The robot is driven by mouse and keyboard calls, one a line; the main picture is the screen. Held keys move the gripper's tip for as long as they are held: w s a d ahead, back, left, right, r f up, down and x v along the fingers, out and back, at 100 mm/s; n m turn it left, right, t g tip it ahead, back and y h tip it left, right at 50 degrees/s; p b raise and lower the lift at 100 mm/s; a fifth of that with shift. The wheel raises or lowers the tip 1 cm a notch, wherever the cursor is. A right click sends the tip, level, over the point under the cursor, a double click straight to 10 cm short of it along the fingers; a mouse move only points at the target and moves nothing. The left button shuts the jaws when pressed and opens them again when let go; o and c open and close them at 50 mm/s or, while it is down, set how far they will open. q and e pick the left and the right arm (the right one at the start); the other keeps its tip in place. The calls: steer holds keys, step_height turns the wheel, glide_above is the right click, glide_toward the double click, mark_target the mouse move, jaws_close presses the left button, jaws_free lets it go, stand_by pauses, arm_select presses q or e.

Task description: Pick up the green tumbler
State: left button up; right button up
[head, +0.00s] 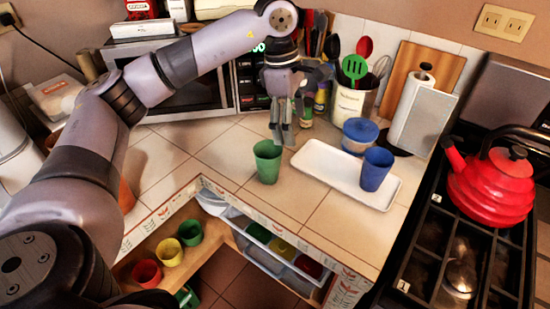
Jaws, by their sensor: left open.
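The green tumbler (267,164) stands upright on the tiled counter, left of the white tray. My left gripper (283,133) hangs just above and behind it, fingers pointing down, open and empty. From this angle I cannot tell whether a fingertip touches the tumbler's rim. Another green cup (190,232) stands in the low open shelf at the lower left. My right gripper does not show.
A utensil crock (352,100) and paper towel roll (410,105) are behind. A red kettle (492,185) sits on the stove. The counter's front is clear.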

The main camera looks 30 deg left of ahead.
arm_select(q)
step_height(320, 180, up, 2)
steer(key=y, duration=0.2)
glide_above(268, 149)
steer(key=s+d, duration=0.2)
steer(key=shift+n, duration=0.4)
step_height(268, 149, down, 12)
steer(key=p, duration=0.3)
steer(key=shift+s+a+r, duration=0.1)
steer(key=shift+s+r, duration=0.05)
steer(key=shift+r, duration=0.1)
steer(key=shift+s+f+p, duration=0.1)
steer(key=shift+f+p, duration=0.35)
steer(key=shift+f, duration=0.1)
step_height(268, 149, down, 4)
steer(key=shift+s+r+p, duration=0.1)
steer(key=shift+r+p, duration=0.1)
steer(key=shift+p, duration=0.55)
steer(key=shift+f, duration=0.4)
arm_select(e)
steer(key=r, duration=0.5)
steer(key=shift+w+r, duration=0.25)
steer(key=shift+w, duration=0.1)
arm_select(q)
steer(key=shift+c, duration=0.2)
steer(key=c, duration=1.2)
